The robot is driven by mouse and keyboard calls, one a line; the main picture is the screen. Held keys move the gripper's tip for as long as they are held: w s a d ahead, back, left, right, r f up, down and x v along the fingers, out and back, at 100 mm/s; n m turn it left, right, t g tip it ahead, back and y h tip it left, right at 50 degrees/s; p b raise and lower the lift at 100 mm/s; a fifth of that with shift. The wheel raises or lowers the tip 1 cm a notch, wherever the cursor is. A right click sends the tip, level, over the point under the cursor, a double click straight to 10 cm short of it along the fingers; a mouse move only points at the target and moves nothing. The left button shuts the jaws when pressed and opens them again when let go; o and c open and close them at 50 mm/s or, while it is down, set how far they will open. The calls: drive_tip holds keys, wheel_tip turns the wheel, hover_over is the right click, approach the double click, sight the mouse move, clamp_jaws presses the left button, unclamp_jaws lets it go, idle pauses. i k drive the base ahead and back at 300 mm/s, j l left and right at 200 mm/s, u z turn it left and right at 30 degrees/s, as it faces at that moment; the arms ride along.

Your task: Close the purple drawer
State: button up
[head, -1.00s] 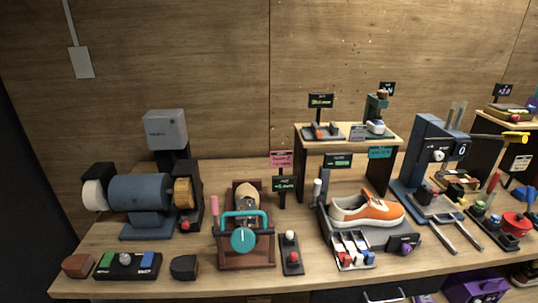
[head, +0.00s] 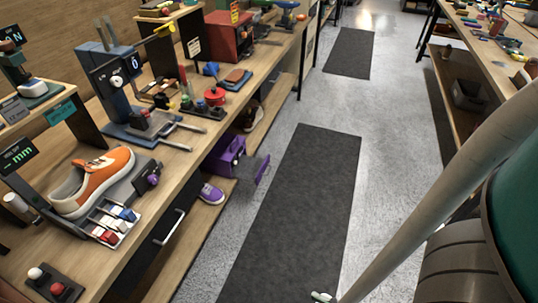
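The purple drawer (head: 240,166) is under the front edge of the long workbench, near the middle of the head view. It sticks out from the bench toward the aisle, so it stands open. Its front panel (head: 262,169) faces the aisle, over the edge of the dark floor mat. I cannot make out what is inside it.
The workbench (head: 172,168) carries an orange sneaker (head: 92,182). A purple shoe (head: 211,194) sits on the low shelf beside the drawer. A black drawer (head: 160,237) is nearer. The matted aisle (head: 300,210) is clear; another bench stands at right.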

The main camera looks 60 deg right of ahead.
sight(248, 167)
drive_tip(key=z, duration=1.15)
